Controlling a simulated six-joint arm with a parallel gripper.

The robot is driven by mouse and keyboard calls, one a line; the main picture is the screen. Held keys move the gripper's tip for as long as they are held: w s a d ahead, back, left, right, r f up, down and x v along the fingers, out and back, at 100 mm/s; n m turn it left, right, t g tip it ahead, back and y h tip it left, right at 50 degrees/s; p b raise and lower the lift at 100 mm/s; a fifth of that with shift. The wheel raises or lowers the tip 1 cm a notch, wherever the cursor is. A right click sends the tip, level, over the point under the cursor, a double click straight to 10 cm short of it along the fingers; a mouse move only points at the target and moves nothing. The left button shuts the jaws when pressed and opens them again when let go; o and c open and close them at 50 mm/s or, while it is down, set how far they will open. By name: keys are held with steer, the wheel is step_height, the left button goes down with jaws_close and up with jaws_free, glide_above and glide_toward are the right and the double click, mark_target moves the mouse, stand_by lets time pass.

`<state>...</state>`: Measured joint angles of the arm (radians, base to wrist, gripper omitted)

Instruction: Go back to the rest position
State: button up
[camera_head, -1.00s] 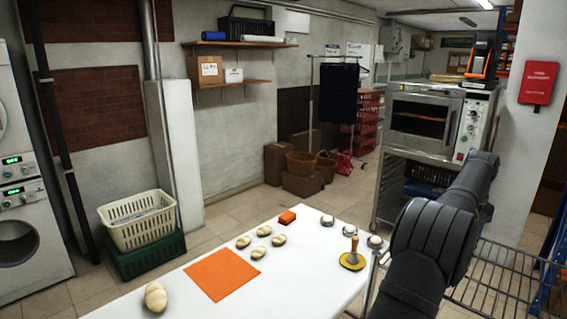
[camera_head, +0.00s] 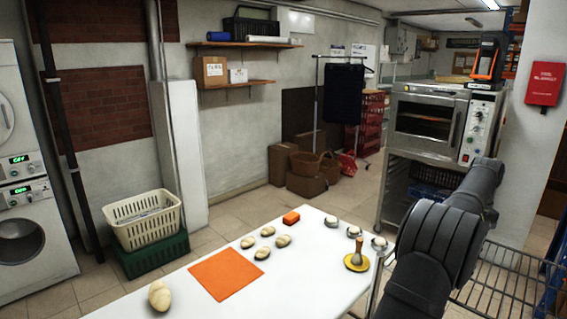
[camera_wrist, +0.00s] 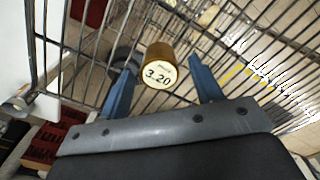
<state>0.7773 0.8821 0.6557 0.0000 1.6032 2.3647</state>
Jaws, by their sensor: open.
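My gripper (camera_wrist: 163,63) shows in the wrist view with its two blue fingers spread apart. A brown jar (camera_wrist: 160,58) with a pale round lid marked 3.20 appears between the fingertips, with space visible on both sides. It seems to stand by the wire grid beyond the fingers; how far off it is, I cannot tell. In the head view only my dark arm shows at the right; my gripper is out of that picture.
The white table (camera_head: 150,296) holds an orange mat (camera_head: 226,274), several pale lumps (camera_head: 283,240), an orange block (camera_head: 291,218) and a yellow disc with a wooden handle (camera_head: 357,260). A wire rack (camera_head: 505,285) lies beside my arm. An oven (camera_head: 428,122) stands behind.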

step_height(320, 180, down, 2)
steer(key=shift+f, duration=0.2)
step_height(320, 180, up, 12)
step_height(320, 180, down, 12)
steer(key=shift+f, duration=0.1)
steer(key=r, duration=0.5)
steer(key=shift+s+d, duration=0.15)
steer(key=shift+s, duration=0.05)
steer(key=s+d+r, duration=0.3)
steer(key=s+r, duration=0.8)
steer(key=w+a+n, duration=0.2)
steer(key=w+a, duration=0.2)
steer(key=a, duration=0.4)
steer(key=w+a+r+n, duration=0.1)
steer(key=w+a+n, duration=0.1)
steer(key=w+a, duration=0.3)
steer(key=w+a+n, duration=0.3)
steer(key=w+a, duration=0.1)
steer(key=a, duration=0.8)
steer(key=shift+w+r, duration=0.2)
steer(key=shift+w, duration=0.2)
steer(key=shift+o, duration=0.4)
